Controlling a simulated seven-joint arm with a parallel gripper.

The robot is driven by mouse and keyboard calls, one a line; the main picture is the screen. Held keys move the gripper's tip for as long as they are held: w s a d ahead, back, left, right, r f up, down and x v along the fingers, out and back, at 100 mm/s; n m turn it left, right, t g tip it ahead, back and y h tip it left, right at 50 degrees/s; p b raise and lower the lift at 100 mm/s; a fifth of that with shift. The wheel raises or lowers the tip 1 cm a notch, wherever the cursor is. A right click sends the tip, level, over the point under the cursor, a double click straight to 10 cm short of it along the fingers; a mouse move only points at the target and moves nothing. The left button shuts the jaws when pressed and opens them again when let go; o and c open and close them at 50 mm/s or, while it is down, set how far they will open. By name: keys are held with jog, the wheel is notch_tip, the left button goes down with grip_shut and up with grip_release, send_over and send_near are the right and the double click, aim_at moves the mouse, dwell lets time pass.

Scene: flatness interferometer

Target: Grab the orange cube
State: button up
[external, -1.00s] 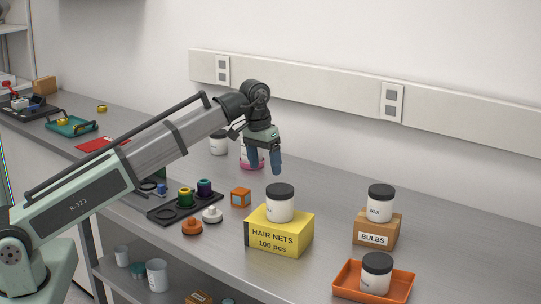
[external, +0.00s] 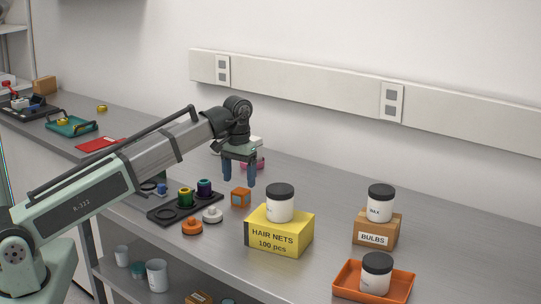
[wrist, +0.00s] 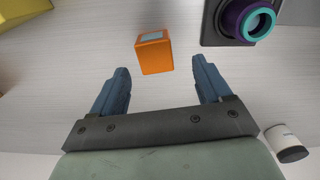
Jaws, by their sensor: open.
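The orange cube (external: 241,197) sits on the grey bench between the dark tray and the yellow box. It has a pale bluish patch on one face. My gripper (external: 238,174) is above the bench, over and slightly behind the cube, pointing down with its blue fingers apart. In the wrist view the cube (wrist: 154,53) lies ahead of the open fingertips (wrist: 160,75), roughly centred between them. Nothing is between the fingers.
A dark tray (external: 161,212) with ring-shaped parts stands left of the cube. White (external: 212,215) and orange (external: 192,226) knobs stand in front. The yellow hair-nets box (external: 279,236) bears a jar to the right.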

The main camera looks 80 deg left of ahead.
aim_at(241, 191)
jog(key=shift+w+d+f, duration=0.1)
jog(key=shift+d+f, duration=0.05)
jog(key=shift+f, duration=1.35)
jog(key=shift+d+f, duration=0.15)
jog(key=shift+f, duration=1.35)
jog(key=shift+c, duration=0.2)
jog(key=c, duration=1.1)
jog(key=shift+r, duration=0.2)
